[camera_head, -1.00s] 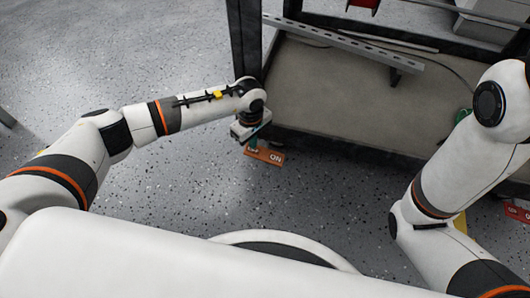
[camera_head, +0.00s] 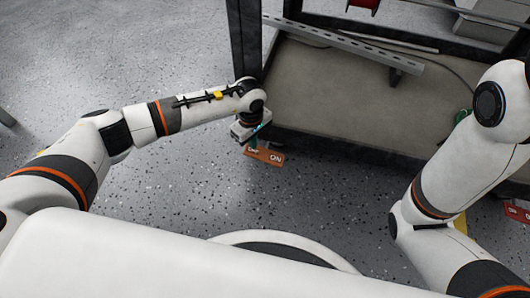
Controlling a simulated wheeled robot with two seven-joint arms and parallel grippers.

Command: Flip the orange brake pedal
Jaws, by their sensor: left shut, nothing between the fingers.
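The orange brake pedal (camera_head: 267,157), with ON lettering at its right end, sits low by the lower front left corner of the cart. My left gripper (camera_head: 252,137) is at the pedal's left end, pointing down over it. It is shut with nothing held. Its fingertips are small and partly hidden by the wrist, and I cannot tell whether they touch the pedal. My right gripper is out of view; only my right arm shows at the right.
The cart's grey lower shelf (camera_head: 330,100) holds a long perforated metal rail (camera_head: 345,42). A dark upright post (camera_head: 244,40) stands just behind my left wrist. Another orange-red pedal (camera_head: 517,212) shows at the right edge. Speckled floor left of the cart is clear.

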